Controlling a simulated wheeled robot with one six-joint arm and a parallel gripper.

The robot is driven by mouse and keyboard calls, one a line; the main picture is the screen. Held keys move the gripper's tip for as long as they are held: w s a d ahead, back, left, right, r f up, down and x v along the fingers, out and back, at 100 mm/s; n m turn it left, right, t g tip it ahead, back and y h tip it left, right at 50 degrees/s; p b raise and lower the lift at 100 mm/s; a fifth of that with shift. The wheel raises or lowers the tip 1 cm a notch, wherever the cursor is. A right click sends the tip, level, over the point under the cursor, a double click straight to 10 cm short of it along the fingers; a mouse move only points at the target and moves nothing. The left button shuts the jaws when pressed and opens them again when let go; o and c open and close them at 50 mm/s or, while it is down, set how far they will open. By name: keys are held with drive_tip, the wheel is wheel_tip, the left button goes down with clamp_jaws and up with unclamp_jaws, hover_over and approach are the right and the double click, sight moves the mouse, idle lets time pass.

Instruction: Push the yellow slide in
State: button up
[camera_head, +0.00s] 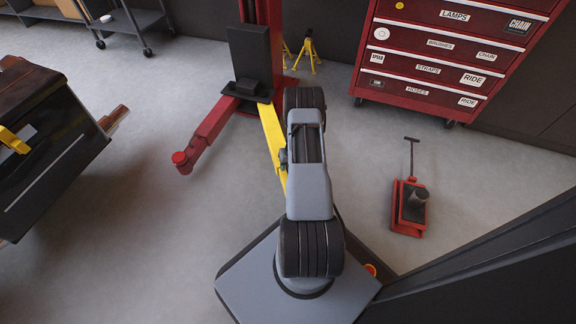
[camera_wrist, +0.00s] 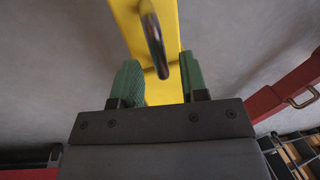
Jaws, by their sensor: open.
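The yellow slide (camera_head: 272,140) is a long bar that sticks out of a red lift arm (camera_head: 264,105) at the foot of the red post. My own arm covers its near end in the head view. In the wrist view the yellow slide (camera_wrist: 180,22) runs up the picture, with a dark curved handle (camera_wrist: 153,38) on it. My gripper (camera_wrist: 160,78) has two green fingers, open, one on each side of the handle's lower end. I cannot tell whether either finger touches the handle or slide.
Another red lift arm (camera_head: 207,135) reaches out to the left over clear floor. A red jack (camera_head: 409,207) stands on the floor at the right. A red tool chest (camera_head: 437,70) is at the back right, and a dark case (camera_head: 45,150) is at the left.

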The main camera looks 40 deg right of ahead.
wheel_tip(320, 180, up, 14)
drive_tip(key=s+d+p, duration=0.1)
drive_tip(key=d+p, duration=0.1)
drive_tip(key=p, duration=0.3)
drive_tip(key=shift+d+f, duration=0.15)
drive_tip(key=shift+f, duration=0.1)
drive_tip(key=shift+s, duration=0.1)
drive_tip(key=w+a+r+n+p, duration=0.1)
drive_tip(key=a+r+p, duration=0.45)
drive_tip(key=r, duration=0.75)
drive_tip(key=w+a+r+n+h+p, duration=0.15)
drive_tip(key=a+r+p, duration=0.35)
drive_tip(key=r, duration=0.8)
drive_tip(key=w+a+r+y+p, duration=0.1)
drive_tip(key=a+r+p, duration=0.4)
drive_tip(key=r, duration=0.8)
drive_tip(key=s+a+r+n+t+p, duration=0.1)
drive_tip(key=s+a+r+p, duration=0.4)
drive_tip(key=r, duration=0.5)
drive_tip(key=s+a+r+n+h+p, duration=0.1)
drive_tip(key=s+a+r+p, duration=0.4)
drive_tip(key=r+p, duration=0.3)
drive_tip(key=s+a+r+n+t+p, duration=0.1)
drive_tip(key=s+a+r+p, duration=0.4)
drive_tip(key=r, duration=0.7)
drive_tip(key=shift+a+r+t+p, duration=0.3)
drive_tip(key=shift+r+p, duration=0.1)
drive_tip(key=shift+p, duration=0.35)
drive_tip(key=shift+d+h, duration=0.1)
drive_tip(key=shift+h, duration=0.15)
